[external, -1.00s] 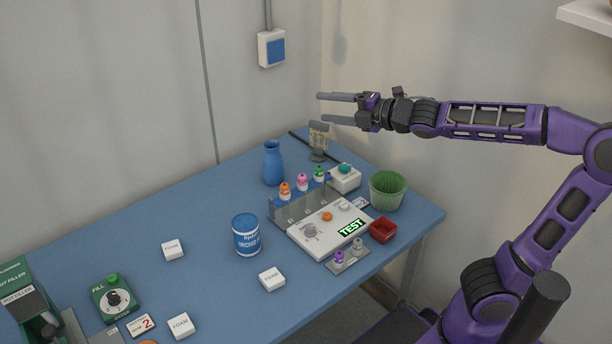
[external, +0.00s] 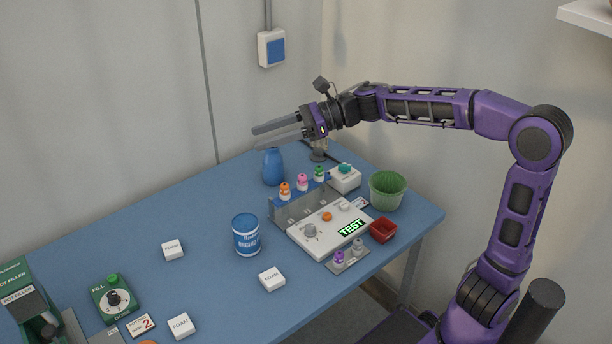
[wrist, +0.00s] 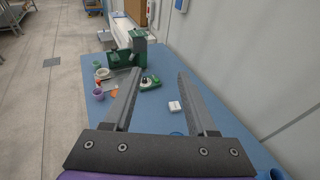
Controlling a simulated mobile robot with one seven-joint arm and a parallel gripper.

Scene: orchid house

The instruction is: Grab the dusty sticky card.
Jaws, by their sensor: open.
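The sticky card (external: 320,145) is a small beige card on a dark round stand at the far back corner of the blue table. In the external view my wrist and gripper cover most of it, so its dust cannot be made out. The stand's base (external: 318,156) shows below my gripper. My gripper (external: 256,138) is open and empty, above and left of the card, over the blue bottle, pointing left. In the wrist view the open fingers (wrist: 160,73) have nothing between them. The card does not show there.
A blue bottle (external: 273,167) stands below my fingers. A rack with several capped vials and a white tester (external: 328,227) stand in front of the card. A green pot (external: 387,190) is at right. A blue-and-white can (external: 246,236) and foam blocks stand on the open table.

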